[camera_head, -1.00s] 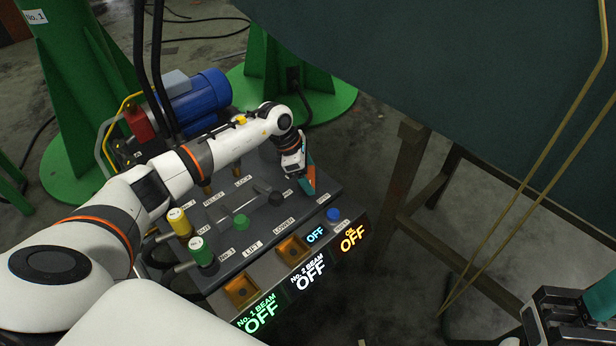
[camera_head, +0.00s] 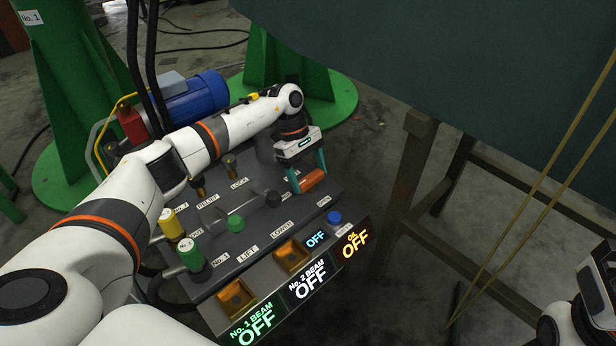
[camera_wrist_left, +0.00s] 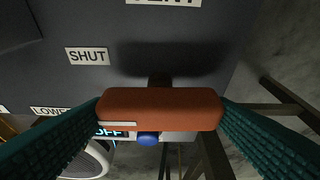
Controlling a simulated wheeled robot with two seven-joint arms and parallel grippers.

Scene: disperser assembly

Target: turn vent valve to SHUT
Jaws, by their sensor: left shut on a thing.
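The vent valve's orange-red handle (camera_head: 312,180) sits at the right end of the dark control panel. In the left wrist view the handle (camera_wrist_left: 160,109) lies crosswise on a dark stem, with a SHUT label (camera_wrist_left: 87,56) up and to its left and a partly cut VENT label above. My left gripper (camera_head: 309,183) has its teal fingers on the two ends of the handle, which is held between them. The fingers also show at both sides in the left wrist view (camera_wrist_left: 160,112). My right gripper is only partly seen at the lower right edge; its fingertips are out of frame.
Displays read OFF. A brown wooden frame (camera_head: 408,185) stands right of the panel, under a large dark teal body. Green stands are behind.

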